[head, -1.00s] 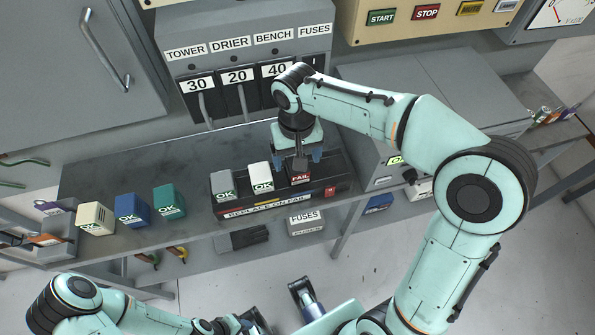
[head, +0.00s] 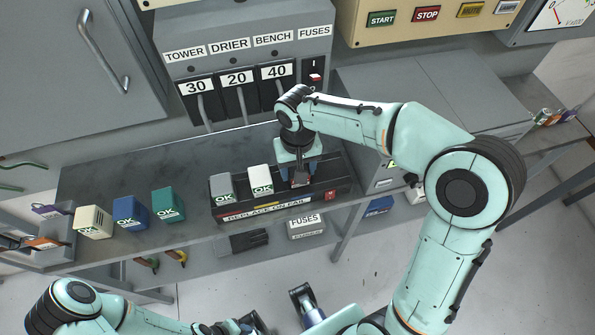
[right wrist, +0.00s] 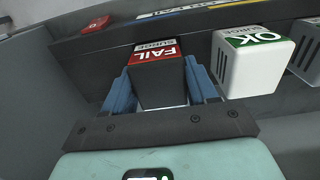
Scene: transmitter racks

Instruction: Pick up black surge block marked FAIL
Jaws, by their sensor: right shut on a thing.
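The black surge block with a red FAIL label (right wrist: 157,75) is between the blue fingers of my right gripper (right wrist: 160,92) in the right wrist view. The gripper is shut on its two sides. In the head view my right gripper (head: 299,172) comes down from above onto the block at the right part of the black rack (head: 338,186), covering most of it. I cannot tell whether the block is clear of its slot. My left gripper (head: 250,323) is low at the bottom edge, partly cut off, away from the shelf; its jaw state is unclear.
A white OK block (head: 261,180) stands close left of the gripped one, with a grey OK block (head: 222,187) beyond. Teal (head: 167,204), blue (head: 130,212) and cream (head: 93,222) blocks stand on the shelf at left. The switch panel (head: 245,55) rises behind.

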